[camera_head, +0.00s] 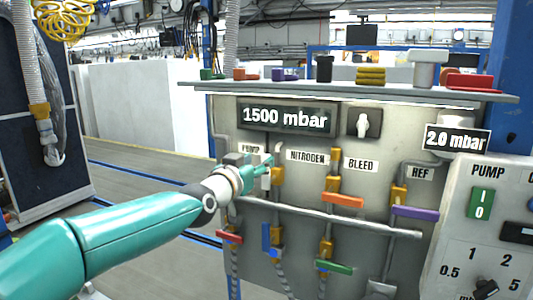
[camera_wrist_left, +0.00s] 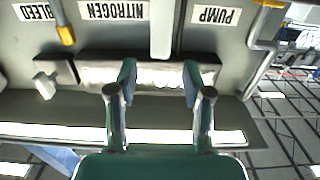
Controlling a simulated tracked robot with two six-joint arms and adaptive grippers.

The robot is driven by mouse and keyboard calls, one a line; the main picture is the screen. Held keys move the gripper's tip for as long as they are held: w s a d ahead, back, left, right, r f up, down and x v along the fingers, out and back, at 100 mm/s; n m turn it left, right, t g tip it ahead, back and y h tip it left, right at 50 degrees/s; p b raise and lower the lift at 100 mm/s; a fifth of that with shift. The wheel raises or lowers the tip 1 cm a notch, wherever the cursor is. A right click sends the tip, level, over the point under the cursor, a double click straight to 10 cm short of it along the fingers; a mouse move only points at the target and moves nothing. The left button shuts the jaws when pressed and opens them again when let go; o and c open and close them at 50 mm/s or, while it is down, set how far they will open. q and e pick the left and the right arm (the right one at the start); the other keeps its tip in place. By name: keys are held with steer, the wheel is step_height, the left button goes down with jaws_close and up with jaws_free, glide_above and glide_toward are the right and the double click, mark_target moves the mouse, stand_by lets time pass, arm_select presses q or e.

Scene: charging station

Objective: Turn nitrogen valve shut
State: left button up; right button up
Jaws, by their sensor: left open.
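The NITROGEN label (camera_head: 307,156) is on the grey panel, and it shows upside down in the left wrist view (camera_wrist_left: 112,11). A pipe with yellow fittings (camera_head: 278,178) runs down just left of that label; a blue handle (camera_head: 267,239) sits lower on this line. I cannot clearly make out the upper valve's handle beside my gripper. My left gripper (camera_head: 261,168) is at the panel, by the upper part of this pipe. In the left wrist view its two fingers (camera_wrist_left: 158,85) are apart with nothing between them. A pale vertical pipe (camera_wrist_left: 162,28) lies beyond them.
A 1500 mbar display (camera_head: 287,118) and a white knob (camera_head: 362,124) are above. Orange (camera_head: 343,200), purple (camera_head: 415,212), red (camera_head: 229,237) and green (camera_head: 333,267) handles surround the area. A horizontal rail (camera_head: 340,220) crosses below. A shelf (camera_head: 340,88) overhangs the panel.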

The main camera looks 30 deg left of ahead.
mark_target(265, 156)
arm_select(q)
steer(key=shift+w+a+p, duration=0.2)
steer(key=shift+w+p, duration=0.4)
steer(key=shift+w, duration=2.15)
jaws_close()
steer(key=shift+d, duration=0.1)
